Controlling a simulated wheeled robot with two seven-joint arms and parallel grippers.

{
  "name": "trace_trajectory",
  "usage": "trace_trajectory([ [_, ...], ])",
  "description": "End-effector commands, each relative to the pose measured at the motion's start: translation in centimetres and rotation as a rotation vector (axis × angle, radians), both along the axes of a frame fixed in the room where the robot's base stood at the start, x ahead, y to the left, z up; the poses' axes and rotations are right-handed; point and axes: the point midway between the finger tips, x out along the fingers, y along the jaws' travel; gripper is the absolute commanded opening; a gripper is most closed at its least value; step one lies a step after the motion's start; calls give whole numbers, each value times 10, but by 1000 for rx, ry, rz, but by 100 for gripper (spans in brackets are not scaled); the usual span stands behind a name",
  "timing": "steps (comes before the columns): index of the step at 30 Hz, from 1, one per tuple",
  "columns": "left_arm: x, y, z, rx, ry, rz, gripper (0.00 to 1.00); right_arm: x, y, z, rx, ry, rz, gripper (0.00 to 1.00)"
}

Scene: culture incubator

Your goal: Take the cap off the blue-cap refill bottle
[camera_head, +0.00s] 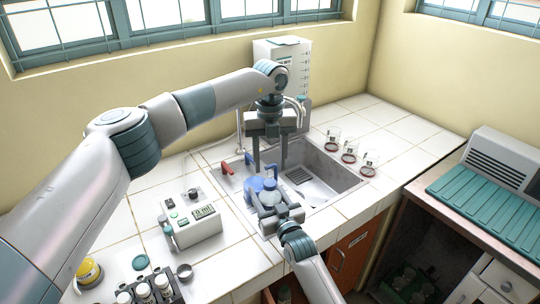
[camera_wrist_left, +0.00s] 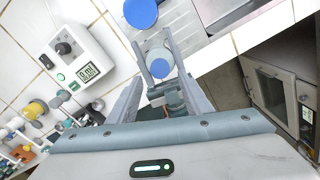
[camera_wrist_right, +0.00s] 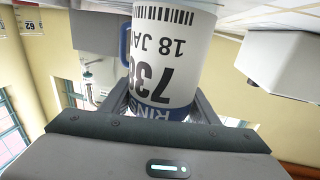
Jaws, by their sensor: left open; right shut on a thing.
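The refill bottle (camera_head: 267,196) is white with a blue round top and stands upright in my right gripper (camera_head: 276,211), which is shut around its body at the sink's front edge. In the left wrist view the bottle's blue top (camera_wrist_left: 159,68) shows between my left fingers. In the right wrist view the white label of the bottle (camera_wrist_right: 172,55) fills the middle. My left gripper (camera_head: 270,168) points down, open and empty, above and behind the bottle. A second blue round thing (camera_wrist_left: 141,12) is beside the bottle; I cannot tell what it is.
The sink (camera_head: 318,178) lies under and right of my left gripper. Several small glasses (camera_head: 349,152) stand right of the sink. A rack of small bottles (camera_head: 145,290) is at front left.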

Motion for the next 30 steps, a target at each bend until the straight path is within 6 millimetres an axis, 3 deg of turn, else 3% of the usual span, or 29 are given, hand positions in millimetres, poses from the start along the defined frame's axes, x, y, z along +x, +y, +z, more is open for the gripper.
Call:
trace_trajectory([
  [21,0,0,14,-1,-1,-1099,45,0,0,0,0,0,0,0],
  [30,0,0,19,0,-1,-1451,45,0,0,0,0,0,0,0],
])
